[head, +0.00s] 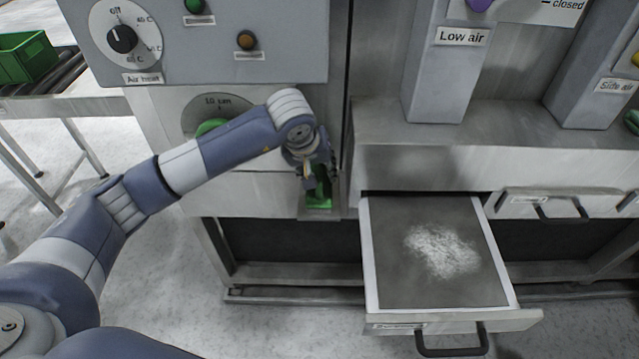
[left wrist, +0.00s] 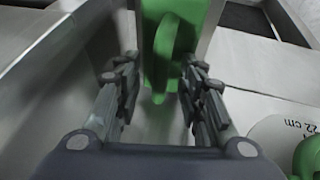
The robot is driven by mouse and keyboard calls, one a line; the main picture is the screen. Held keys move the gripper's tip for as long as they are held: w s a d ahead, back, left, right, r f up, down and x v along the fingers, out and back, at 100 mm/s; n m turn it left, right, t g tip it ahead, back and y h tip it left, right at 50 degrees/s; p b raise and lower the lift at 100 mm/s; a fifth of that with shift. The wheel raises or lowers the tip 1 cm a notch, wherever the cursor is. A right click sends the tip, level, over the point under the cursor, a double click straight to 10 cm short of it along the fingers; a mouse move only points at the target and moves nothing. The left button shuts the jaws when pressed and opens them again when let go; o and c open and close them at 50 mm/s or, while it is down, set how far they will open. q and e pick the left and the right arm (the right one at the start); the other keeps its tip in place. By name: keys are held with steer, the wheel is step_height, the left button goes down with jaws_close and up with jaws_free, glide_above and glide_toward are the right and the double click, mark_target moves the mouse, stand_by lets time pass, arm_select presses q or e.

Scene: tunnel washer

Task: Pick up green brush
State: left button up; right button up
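The green brush (head: 319,200) sits in a small metal holder on the machine front, left of the open drawer. My left gripper (head: 318,182) is right at the brush and covers part of it in the head view. In the left wrist view the brush's green upright part (left wrist: 172,45) stands between the two fingers of my left gripper (left wrist: 161,85). The fingers are apart, with visible gaps on both sides of the green part. My right gripper is in neither view.
An open drawer (head: 375,262) with white powder in it juts out to the right of the holder. A control box (head: 200,60) with a dial hangs above my left arm. A green crate (head: 25,56) stands on a roller conveyor at the far left.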

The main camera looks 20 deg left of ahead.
mark_target(319, 172)
arm_select(q)
jaws_close()
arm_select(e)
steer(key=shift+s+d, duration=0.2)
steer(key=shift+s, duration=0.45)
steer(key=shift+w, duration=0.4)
arm_select(q)
steer(key=shift+r, duration=0.15)
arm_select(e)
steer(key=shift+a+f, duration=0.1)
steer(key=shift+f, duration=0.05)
